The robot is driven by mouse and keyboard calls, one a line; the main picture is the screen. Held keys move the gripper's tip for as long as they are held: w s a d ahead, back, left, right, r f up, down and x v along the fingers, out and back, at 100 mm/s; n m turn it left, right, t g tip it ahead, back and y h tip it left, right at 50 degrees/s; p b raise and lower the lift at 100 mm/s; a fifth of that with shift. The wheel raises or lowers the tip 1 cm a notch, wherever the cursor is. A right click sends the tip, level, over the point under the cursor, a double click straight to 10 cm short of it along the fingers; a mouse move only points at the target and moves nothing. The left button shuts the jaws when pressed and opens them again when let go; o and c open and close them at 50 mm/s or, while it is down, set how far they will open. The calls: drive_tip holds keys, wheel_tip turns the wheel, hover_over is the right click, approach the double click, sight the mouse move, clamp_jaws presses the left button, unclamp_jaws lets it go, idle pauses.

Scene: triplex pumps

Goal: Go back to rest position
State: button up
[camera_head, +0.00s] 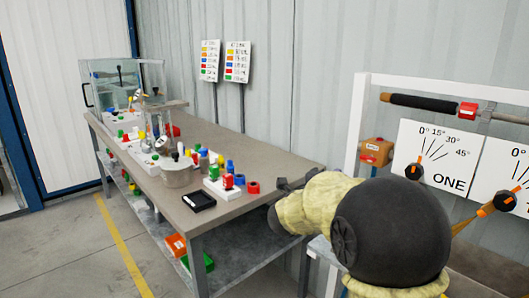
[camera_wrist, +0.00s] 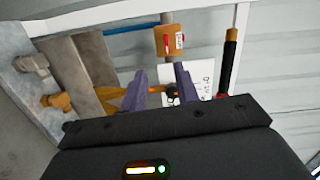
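My gripper (camera_wrist: 159,76) shows in the wrist view as two purple fingers set apart, open, with nothing held between them. Behind the fingertips are a white dial plate (camera_wrist: 203,82) and a small black and orange knob (camera_wrist: 172,91), apart from the fingers as far as I can tell. In the head view my arm, in a cream cover with a large black joint, fills the lower right. My gripper (camera_head: 290,185) is only partly visible there, dark, near the table's right end; its fingers are mostly hidden by the arm.
A grey table (camera_head: 232,207) on the left bears several coloured parts, a metal pot (camera_head: 176,172) and a black tray (camera_head: 198,201). At right stands a white frame (camera_head: 356,124) with dial plate ONE (camera_head: 435,158), an orange box (camera_head: 377,152) and a black handle bar (camera_head: 420,102). Floor at front left is clear.

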drive_tip(key=s+a+f+n+g+y, duration=0.1)
drive_tip(key=s+a+f+n+y, duration=0.25)
drive_tip(key=f+n+y, duration=0.35)
drive_tip(key=s+a+f+n+y, duration=0.3)
drive_tip(key=a+f+n+y, duration=0.25)
drive_tip(key=n, duration=0.45)
drive_tip(key=s+d+f+n+g, duration=0.1)
drive_tip(key=s+f+n+g, duration=0.45)
drive_tip(key=s, duration=0.45)
drive_tip(key=s+d+f+n+g, duration=0.1)
drive_tip(key=s+f+n+g, duration=0.4)
drive_tip(key=s, duration=0.5)
wheel_tip(320, 180, up, 27)
drive_tip(key=m+t+p, duration=0.1)
drive_tip(key=p, duration=2.7)
drive_tip(key=shift+r, duration=0.2)
drive_tip(key=shift+w+a+m+t, duration=0.1)
drive_tip(key=shift+m+t, duration=0.15)
